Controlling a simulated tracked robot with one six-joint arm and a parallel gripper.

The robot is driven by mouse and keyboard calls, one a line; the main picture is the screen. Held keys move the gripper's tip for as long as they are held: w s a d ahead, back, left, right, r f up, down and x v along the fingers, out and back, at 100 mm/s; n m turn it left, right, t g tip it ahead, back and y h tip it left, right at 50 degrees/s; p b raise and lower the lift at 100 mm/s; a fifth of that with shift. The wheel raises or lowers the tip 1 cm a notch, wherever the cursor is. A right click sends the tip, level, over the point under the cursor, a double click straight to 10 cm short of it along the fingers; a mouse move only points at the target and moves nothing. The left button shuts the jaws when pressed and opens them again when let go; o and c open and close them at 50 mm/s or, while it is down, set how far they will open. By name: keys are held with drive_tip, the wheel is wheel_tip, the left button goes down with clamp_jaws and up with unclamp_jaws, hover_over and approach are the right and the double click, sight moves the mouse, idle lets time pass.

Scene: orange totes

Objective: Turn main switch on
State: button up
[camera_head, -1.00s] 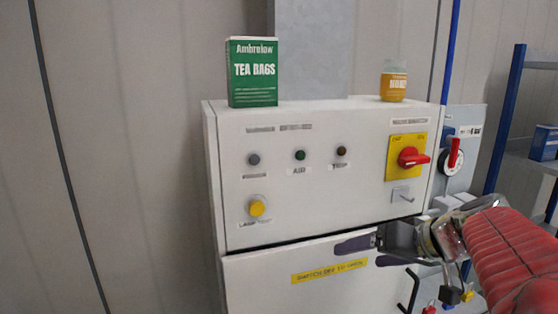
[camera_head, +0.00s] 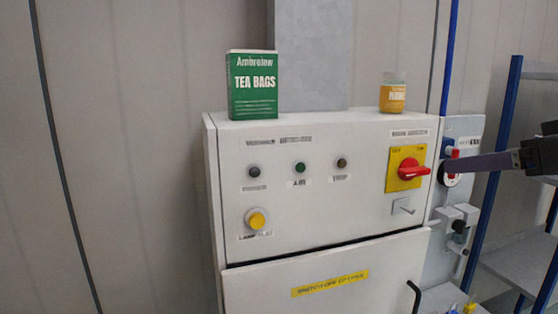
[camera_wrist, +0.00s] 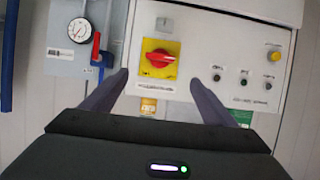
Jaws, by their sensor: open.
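The main switch is a red rotary knob (camera_head: 413,170) on a yellow plate (camera_head: 394,182), at the right of the white cabinet's panel. Its handle lies roughly level, with its end to the right. In the wrist view, which is upside down, the red knob (camera_wrist: 160,64) sits centred beyond the gap between my fingers. My gripper (camera_head: 452,166) enters from the right edge in the head view, with a dark finger across the gauge area. In the wrist view my gripper (camera_wrist: 158,82) is open and empty, its fingers on either side, apart from the knob.
A green tea box (camera_head: 253,88) and a honey jar (camera_head: 393,95) stand on the cabinet. The panel has a yellow button (camera_head: 257,220) and several small lamps. A gauge (camera_wrist: 79,30) with a red lever (camera_wrist: 96,48) is beside the cabinet. A blue-framed shelf (camera_head: 506,140) stands at right.

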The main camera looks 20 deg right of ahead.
sight(418, 170)
drive_tip(key=shift+w, duration=0.1)
drive_tip(key=x, duration=1.3)
drive_tip(key=shift+w+a+f, duration=0.1)
drive_tip(key=shift+w+f, duration=0.15)
drive_tip(key=shift+w, duration=0.05)
drive_tip(key=shift+c, duration=0.6)
drive_tip(key=c, duration=0.9)
